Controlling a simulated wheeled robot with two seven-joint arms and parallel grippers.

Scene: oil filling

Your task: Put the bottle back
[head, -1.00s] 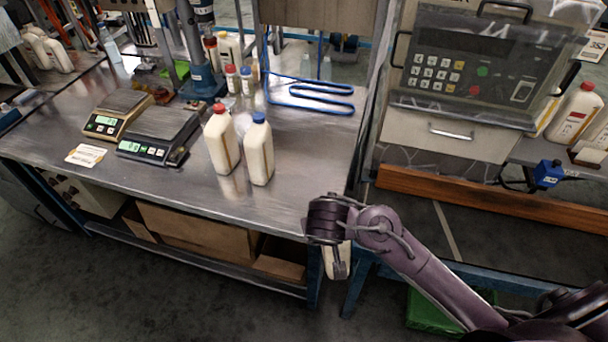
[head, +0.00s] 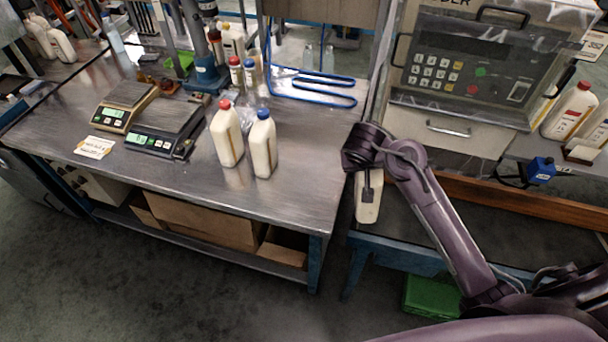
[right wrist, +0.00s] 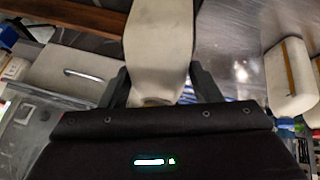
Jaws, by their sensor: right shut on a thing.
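My right gripper (right wrist: 157,88) is shut on a cream-white bottle (right wrist: 158,45), seen between the two dark fingers in the right wrist view. In the head view the held bottle (head: 368,197) hangs below my right wrist, beside the right end of the steel table (head: 300,185). The gripper covers its upper part, so its cap is hidden. Two similar bottles stand upright on the table, one with a red cap (head: 227,135) and one with a blue cap (head: 262,145). My left gripper is not in view.
Two scales (head: 125,105) (head: 165,130) stand left of the bottles. A blue rack (head: 315,90) lies at the table's back right. A control panel machine (head: 470,75) stands on the right, with a wooden beam (head: 500,195) below it. The table's front right is clear.

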